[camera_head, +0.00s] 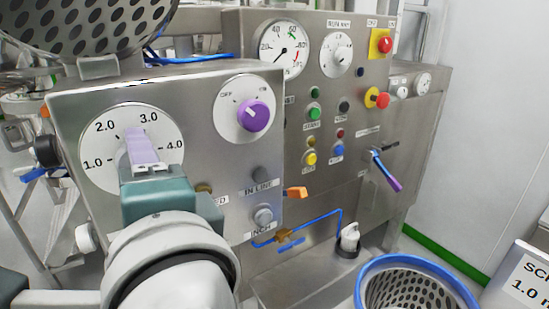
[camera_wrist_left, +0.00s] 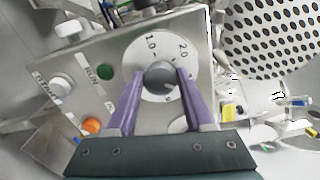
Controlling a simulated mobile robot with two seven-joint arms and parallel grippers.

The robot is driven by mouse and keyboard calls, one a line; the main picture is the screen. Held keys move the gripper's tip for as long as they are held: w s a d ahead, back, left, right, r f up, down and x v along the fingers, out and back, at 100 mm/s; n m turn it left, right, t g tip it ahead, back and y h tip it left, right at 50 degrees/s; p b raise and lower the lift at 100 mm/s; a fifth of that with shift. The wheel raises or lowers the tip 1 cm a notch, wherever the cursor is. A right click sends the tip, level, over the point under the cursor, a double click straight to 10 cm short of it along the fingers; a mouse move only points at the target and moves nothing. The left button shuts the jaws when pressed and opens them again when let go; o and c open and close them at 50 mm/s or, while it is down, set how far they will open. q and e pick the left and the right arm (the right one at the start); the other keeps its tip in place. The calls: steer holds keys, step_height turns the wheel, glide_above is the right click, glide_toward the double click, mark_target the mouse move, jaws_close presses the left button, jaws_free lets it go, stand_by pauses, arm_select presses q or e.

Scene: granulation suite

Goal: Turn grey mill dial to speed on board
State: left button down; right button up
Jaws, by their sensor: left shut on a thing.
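The mill panel's white dial plate (camera_head: 107,138) reads 1.0, 2.0, 3.0 and 4.0 in the head view. My left gripper (camera_head: 141,146) is in front of its middle and hides the knob there. In the left wrist view the round grey dial (camera_wrist_left: 160,74) sits between the purple fingers of my left gripper (camera_wrist_left: 159,84), which are shut on its two sides. The dial's pointer cannot be made out. A white board (camera_head: 525,280) at the lower right shows "SC" and "1.0 m", cut off by the picture edge. My right gripper is not in view.
A purple OFF/ON knob (camera_head: 254,115) is right of the dial. IN LINE and INCH buttons (camera_head: 263,216) lie below. A perforated metal drum (camera_head: 85,22) hangs above. A blue-rimmed basket (camera_head: 376,273) is low right. Another panel with gauges (camera_head: 283,50) stands behind.

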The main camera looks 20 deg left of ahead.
arm_select(q)
steer(key=shift+a+f+n+b, duration=0.15)
steer(key=shift+n+b, duration=0.2)
steer(key=shift+n, duration=0.25)
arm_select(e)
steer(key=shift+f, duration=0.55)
arm_select(q)
steer(key=shift+c, duration=1.4)
jaws_free()
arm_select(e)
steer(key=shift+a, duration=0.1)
